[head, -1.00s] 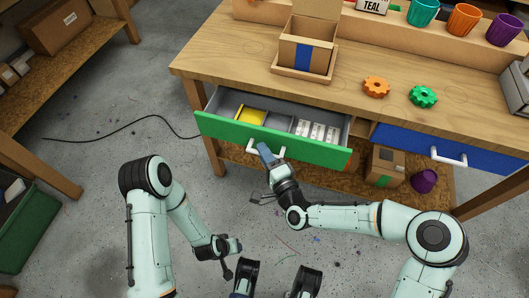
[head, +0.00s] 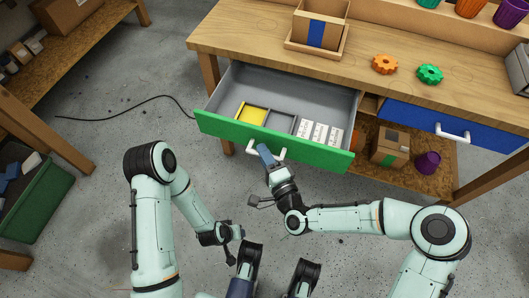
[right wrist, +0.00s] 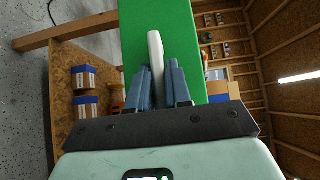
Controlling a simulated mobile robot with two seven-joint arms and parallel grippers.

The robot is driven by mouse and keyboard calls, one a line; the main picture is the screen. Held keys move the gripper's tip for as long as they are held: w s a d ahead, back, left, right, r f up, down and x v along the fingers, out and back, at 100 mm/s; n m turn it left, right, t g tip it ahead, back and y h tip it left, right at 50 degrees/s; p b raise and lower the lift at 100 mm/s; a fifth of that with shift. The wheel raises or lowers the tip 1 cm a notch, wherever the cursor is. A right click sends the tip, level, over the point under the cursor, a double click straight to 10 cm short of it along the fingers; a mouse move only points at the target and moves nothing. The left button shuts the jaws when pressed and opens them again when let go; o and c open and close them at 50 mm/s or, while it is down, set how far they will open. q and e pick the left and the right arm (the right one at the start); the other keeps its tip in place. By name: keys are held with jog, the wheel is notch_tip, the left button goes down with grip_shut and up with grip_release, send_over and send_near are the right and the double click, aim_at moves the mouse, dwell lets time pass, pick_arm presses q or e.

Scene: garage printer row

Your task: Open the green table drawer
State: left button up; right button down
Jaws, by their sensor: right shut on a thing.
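The green table drawer (head: 315,153) is pulled well out from the wooden table in the head view. Inside it are a yellow tray (head: 251,115), a grey divided section and several white boxes (head: 320,134). My right gripper (head: 266,154) is shut on the drawer's white handle (head: 251,147). In the right wrist view the handle (right wrist: 155,55) runs between the two blue-grey fingers (right wrist: 160,85), in front of the green drawer face (right wrist: 185,30). My left gripper (head: 232,245) hangs low over the floor, away from the drawer; its fingers are too small to read.
A closed blue drawer (head: 480,138) is to the right. On the tabletop (head: 250,30) are a cardboard box (head: 318,28), an orange gear (head: 384,64) and a green gear (head: 430,74). A box (head: 390,147) and purple cup (head: 428,162) sit on the lower shelf. A cable (head: 110,118) lies on the floor.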

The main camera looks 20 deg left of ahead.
jog(key=c, duration=1.1)
grip_release()
jog(key=shift+c, duration=0.2)
pick_arm(q)
jog(key=s+d+r+g+h+p, duration=0.1)
jog(key=s+d+r+p, duration=0.1)
jog(key=s+r+p, duration=0.1)
jog(key=shift+s+d+r+p, duration=0.35)
jog(key=shift+s+r, duration=0.2)
jog(key=shift+r, duration=0.1)
pick_arm(e)
jog(key=v, duration=1.3)
jog(key=shift+d, duration=0.2)
jog(key=shift+s, duration=0.1)
